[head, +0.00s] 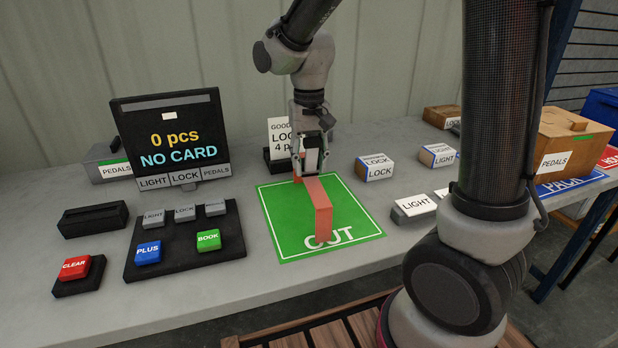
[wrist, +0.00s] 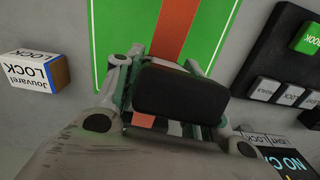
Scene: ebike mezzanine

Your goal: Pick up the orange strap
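The orange strap (head: 321,193) rests on the green OUT mat (head: 277,228), with a raised, bent band shape toward the front. In the wrist view the strap (wrist: 176,28) runs up across the green mat (wrist: 213,28). My gripper (head: 311,170) is over the strap's far end, pointing down. In the wrist view its fingers (wrist: 163,66) stand apart, one to each side of the strap's line. A dark block of my gripper hides the space between them, so contact with the strap cannot be seen.
A display (head: 170,140) and a button panel (head: 185,240) stand left of the mat. LOCK (head: 375,167) and LIGHT (head: 438,155) boxes sit to its right.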

